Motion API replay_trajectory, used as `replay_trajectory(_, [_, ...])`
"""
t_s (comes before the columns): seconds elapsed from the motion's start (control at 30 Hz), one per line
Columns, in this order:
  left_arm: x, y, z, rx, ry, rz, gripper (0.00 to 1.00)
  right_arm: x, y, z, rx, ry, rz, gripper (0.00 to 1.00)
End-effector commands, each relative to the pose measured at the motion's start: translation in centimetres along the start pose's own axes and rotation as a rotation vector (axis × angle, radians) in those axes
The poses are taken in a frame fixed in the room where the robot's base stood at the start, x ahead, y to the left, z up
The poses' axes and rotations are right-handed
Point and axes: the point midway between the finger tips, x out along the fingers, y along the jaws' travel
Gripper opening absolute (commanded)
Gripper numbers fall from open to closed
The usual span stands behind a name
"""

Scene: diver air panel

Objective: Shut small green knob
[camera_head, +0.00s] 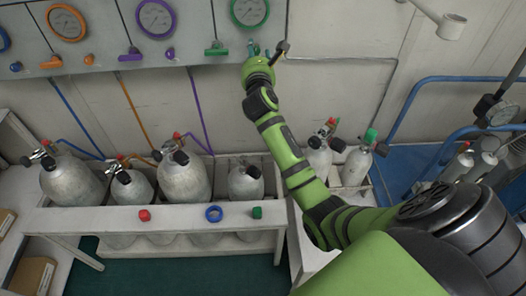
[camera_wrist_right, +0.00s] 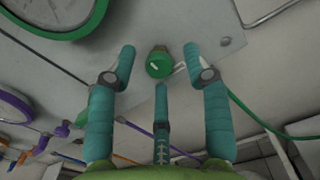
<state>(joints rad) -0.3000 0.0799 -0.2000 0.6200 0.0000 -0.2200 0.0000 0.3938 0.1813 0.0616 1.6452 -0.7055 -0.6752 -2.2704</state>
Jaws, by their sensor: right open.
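The small green knob (camera_wrist_right: 159,64) is on the pale panel in the right wrist view, round with a light mark on its face and a brassy fitting behind it. My right gripper (camera_wrist_right: 161,76) is open around it, with one teal finger to its left, one to its right and one below. I see gaps between the fingers and the knob, and nothing is held. In the head view my right gripper (camera_head: 266,52) is up at the panel, below the green gauge (camera_head: 249,10), and hides the knob there. My left gripper is out of view.
A green lever handle (camera_head: 216,49) sits left of my right gripper on the panel. Purple (camera_head: 157,17) and orange (camera_head: 66,22) gauges are farther left. Grey cylinders (camera_head: 183,180) stand in a white rack (camera_head: 100,218) below. A green hose (camera_wrist_right: 262,122) runs right of the fingers.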

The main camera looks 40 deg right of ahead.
Motion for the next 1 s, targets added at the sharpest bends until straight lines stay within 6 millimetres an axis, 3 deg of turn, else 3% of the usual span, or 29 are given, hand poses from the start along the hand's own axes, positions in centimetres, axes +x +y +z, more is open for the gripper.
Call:
replay_trajectory(0.37, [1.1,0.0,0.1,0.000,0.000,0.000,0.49,-7.5,0.0,-0.4,0.014,0.008,0.001,0.49])
replay_trajectory(1.0, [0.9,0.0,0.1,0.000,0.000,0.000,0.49,-13.8,-1.5,-11.5,0.696,0.343,-0.116,0.49])
